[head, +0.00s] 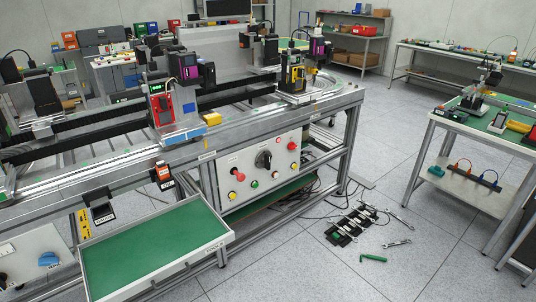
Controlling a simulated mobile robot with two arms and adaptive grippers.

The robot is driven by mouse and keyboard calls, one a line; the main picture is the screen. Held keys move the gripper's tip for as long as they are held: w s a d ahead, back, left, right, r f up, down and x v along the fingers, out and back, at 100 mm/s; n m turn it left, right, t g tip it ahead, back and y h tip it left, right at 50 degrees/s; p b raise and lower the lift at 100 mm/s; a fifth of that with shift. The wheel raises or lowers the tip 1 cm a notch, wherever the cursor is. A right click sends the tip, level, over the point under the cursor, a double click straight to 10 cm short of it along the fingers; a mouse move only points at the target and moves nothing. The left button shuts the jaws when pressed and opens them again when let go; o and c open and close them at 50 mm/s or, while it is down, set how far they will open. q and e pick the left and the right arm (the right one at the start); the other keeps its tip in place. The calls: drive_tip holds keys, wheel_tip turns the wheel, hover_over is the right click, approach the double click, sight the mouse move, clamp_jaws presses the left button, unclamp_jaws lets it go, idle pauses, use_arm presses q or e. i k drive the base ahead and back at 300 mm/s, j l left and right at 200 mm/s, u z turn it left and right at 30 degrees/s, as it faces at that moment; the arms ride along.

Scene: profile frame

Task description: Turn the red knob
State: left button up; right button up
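A white control panel (222,160) is set in the front of the metal profile frame, below its rail. A red knob (239,174) sticks out at the panel's left side. A second, flatter red round control (292,146) sits at the panel's upper right. A large black rotary knob (263,160) is between them. Small yellow and green round controls run along the panel's lower part. I cannot tell which way either red control is turned. Neither of my grippers is in view, and nothing touches the panel.
An open drawer with a green bottom (150,250) juts out at the lower left, left of the panel. Black tools (350,226) and wrenches lie on the floor to the right. A workbench (480,140) stands at the right.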

sight(291, 145)
drive_tip(key=i+j+u, duration=0.2)
drive_tip(key=i+l+u, duration=0.15)
drive_tip(key=l+u, duration=0.25)
drive_tip(key=i+l+u, duration=0.15)
drive_tip(key=u, duration=0.2)
drive_tip(key=l+u, duration=0.4)
drive_tip(key=i+l, duration=0.05)
drive_tip(key=l, duration=0.05)
